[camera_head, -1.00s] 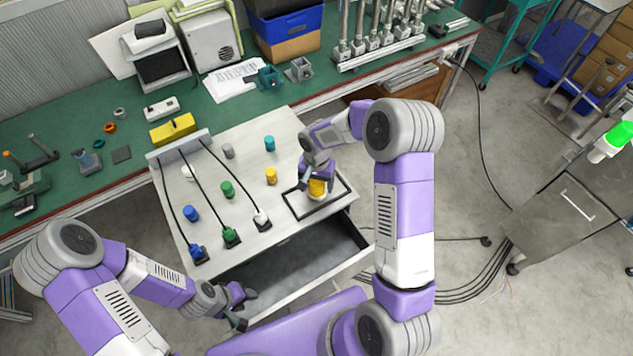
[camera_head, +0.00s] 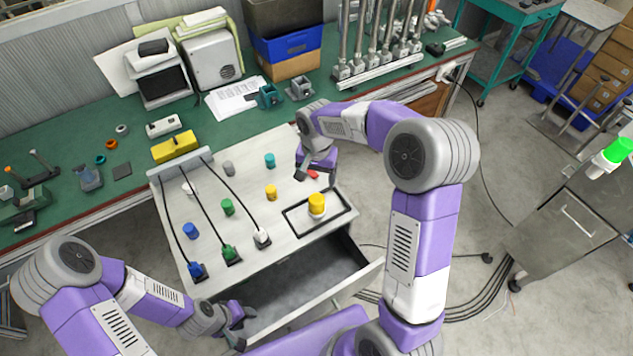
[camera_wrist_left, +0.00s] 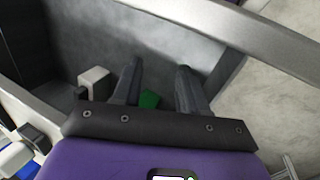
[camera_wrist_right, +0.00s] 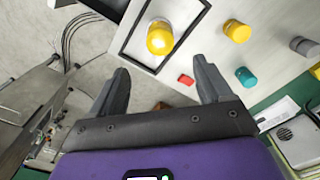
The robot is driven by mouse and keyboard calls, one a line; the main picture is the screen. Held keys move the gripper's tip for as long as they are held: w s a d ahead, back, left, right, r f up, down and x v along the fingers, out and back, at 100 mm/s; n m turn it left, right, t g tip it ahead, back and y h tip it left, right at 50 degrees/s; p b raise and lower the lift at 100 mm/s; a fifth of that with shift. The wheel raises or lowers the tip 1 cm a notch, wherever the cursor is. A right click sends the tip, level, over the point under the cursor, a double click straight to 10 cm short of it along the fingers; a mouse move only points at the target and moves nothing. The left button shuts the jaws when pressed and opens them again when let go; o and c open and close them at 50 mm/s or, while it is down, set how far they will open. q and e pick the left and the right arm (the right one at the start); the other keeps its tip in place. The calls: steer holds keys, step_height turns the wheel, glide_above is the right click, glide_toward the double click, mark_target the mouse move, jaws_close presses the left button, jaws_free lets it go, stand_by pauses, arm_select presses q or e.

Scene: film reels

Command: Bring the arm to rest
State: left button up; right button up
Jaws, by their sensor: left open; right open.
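My right gripper (camera_head: 312,176) is open and empty above the far right part of the white table top (camera_head: 240,173). Its parted fingers also show in the right wrist view (camera_wrist_right: 160,88). A yellow cylinder (camera_head: 317,203) stands upright on a pale round base inside a black rectangular frame (camera_head: 340,222). It is apart from the right gripper and also shows in the right wrist view (camera_wrist_right: 160,38). My left gripper (camera_head: 245,328) is open near the front left of the open drawer (camera_head: 300,280). In the left wrist view, a green object (camera_wrist_left: 149,98) shows between its fingers, not visibly gripped.
A small red piece (camera_wrist_right: 186,79) lies near the right gripper. Teal (camera_head: 270,160), yellow (camera_head: 271,192), green (camera_head: 227,207), blue (camera_head: 190,231) and grey (camera_head: 229,168) cylinders stand on the table top. Black cables run to connectors. The green workbench (camera_head: 60,200) lies behind.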

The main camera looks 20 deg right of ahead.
mark_target(316, 199)
stand_by(0.3)
step_height(316, 199, down, 13)
steer(key=shift+r, duration=0.15)
step_height(316, 199, up, 4)
steer(key=shift+f, duration=0.2)
steer(key=shift+r, duration=0.45)
